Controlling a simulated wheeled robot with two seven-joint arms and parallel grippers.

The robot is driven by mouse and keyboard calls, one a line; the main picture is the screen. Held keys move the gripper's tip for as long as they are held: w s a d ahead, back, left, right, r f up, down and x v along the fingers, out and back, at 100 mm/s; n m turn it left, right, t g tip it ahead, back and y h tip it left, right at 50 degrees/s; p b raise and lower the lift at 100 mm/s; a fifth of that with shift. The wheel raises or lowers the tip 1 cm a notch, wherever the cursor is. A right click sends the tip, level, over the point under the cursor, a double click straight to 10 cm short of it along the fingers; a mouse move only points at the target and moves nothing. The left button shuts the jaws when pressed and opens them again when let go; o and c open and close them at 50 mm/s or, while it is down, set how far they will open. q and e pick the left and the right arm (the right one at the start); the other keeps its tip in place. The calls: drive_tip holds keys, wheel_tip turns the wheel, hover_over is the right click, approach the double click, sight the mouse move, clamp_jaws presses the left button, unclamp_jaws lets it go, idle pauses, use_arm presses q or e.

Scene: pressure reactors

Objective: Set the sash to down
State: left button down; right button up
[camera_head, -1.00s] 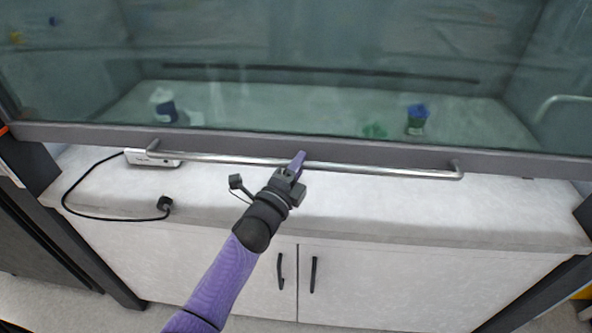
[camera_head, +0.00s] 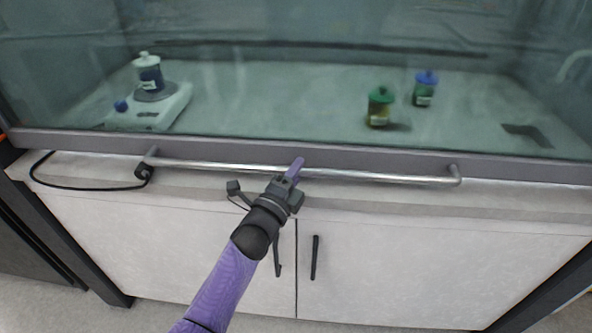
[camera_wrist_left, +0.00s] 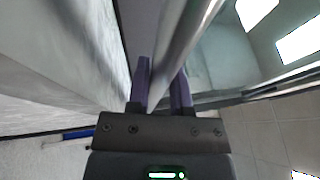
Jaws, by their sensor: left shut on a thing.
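The glass sash (camera_head: 300,100) has a grey bottom rail (camera_head: 400,159), which sits low, close to the front edge of the white worktop (camera_head: 400,199). I cannot tell whether the rail touches the worktop. A long silver handle bar (camera_head: 380,178) runs across the front of the rail. My left gripper (camera_head: 293,172) is shut on the bar near its middle. In the left wrist view the bar (camera_wrist_left: 184,45) passes between the two purple fingers (camera_wrist_left: 162,85). My right gripper is not in view.
Behind the glass stand a white stirrer plate (camera_head: 170,108) with a blue-labelled bottle (camera_head: 149,74), a green-capped jar (camera_head: 380,107) and a blue-capped jar (camera_head: 424,89). A black cable (camera_head: 85,188) lies at the left. White cabinet doors (camera_head: 400,250) with black handles are below.

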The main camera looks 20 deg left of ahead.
use_arm(q)
drive_tip(key=shift+s+f+g, duration=0.1)
drive_tip(key=shift+f+g, duration=0.2)
drive_tip(key=shift+f, duration=0.35)
drive_tip(key=c, duration=0.7)
unclamp_jaws()
drive_tip(key=shift+o, duration=0.8)
drive_tip(key=shift+r, duration=0.25)
drive_tip(key=s+a+f+p, duration=0.1)
drive_tip(key=s+p, duration=0.1)
drive_tip(key=s, duration=0.7)
drive_tip(key=shift+s+f, duration=0.3)
drive_tip(key=shift+f, duration=0.1)
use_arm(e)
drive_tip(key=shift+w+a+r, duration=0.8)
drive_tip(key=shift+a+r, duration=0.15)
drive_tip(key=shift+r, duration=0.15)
use_arm(q)
drive_tip(key=shift+a, duration=0.1)
